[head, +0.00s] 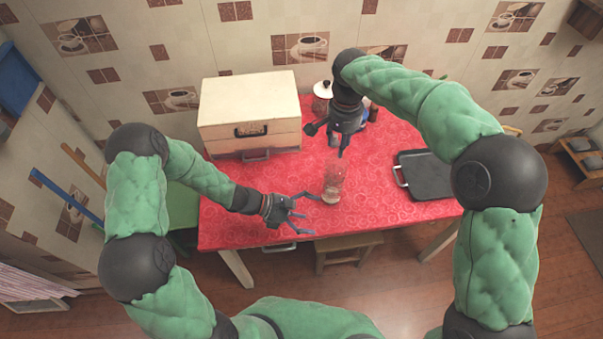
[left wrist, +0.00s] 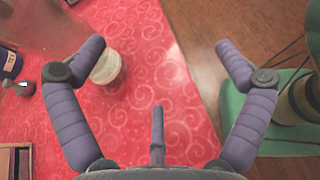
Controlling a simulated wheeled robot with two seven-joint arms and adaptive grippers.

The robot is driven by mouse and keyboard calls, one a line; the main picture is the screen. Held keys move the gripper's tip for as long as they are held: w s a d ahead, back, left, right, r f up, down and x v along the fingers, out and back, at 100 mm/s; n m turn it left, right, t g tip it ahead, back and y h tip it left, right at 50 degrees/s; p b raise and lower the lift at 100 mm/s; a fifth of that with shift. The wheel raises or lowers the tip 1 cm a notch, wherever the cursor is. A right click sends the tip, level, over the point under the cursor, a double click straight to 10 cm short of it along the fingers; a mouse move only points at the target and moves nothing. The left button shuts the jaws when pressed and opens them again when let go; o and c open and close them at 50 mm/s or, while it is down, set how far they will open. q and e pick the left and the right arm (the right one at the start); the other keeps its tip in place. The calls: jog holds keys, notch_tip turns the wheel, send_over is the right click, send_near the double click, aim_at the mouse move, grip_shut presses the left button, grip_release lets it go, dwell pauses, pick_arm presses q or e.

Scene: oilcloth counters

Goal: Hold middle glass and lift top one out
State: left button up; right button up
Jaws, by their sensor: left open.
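A stack of clear glasses (head: 332,188) stands upright on the red tablecloth near the table's front edge. The separate glasses in it are hard to tell apart. In the left wrist view a pale, see-through glass (left wrist: 108,70) shows beside the left-hand finger, partly covered by it. My left gripper (head: 303,207) is open and empty, low in front and to the left of the stack, its fingers pointing towards it.
A cream box (head: 250,108) with a dark handle stands at the table's back left. A black tray-like case (head: 425,174) lies on the right. A white-lidded jar (head: 322,90) stands at the back. The red cloth (head: 385,205) is clear around the stack.

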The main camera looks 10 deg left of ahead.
pick_arm(q)
jog(key=w+a+r+t, duration=0.2)
jog(key=w+a+r, duration=0.2)
jog(key=w+r, duration=0.45)
jog(key=x, duration=0.8)
jog(key=w+a+f+x, duration=0.1)
jog(key=x, duration=0.2)
jog(key=shift+w+d+f, duration=0.2)
jog(key=shift+d+f, duration=0.05)
jog(key=shift+d, duration=0.15)
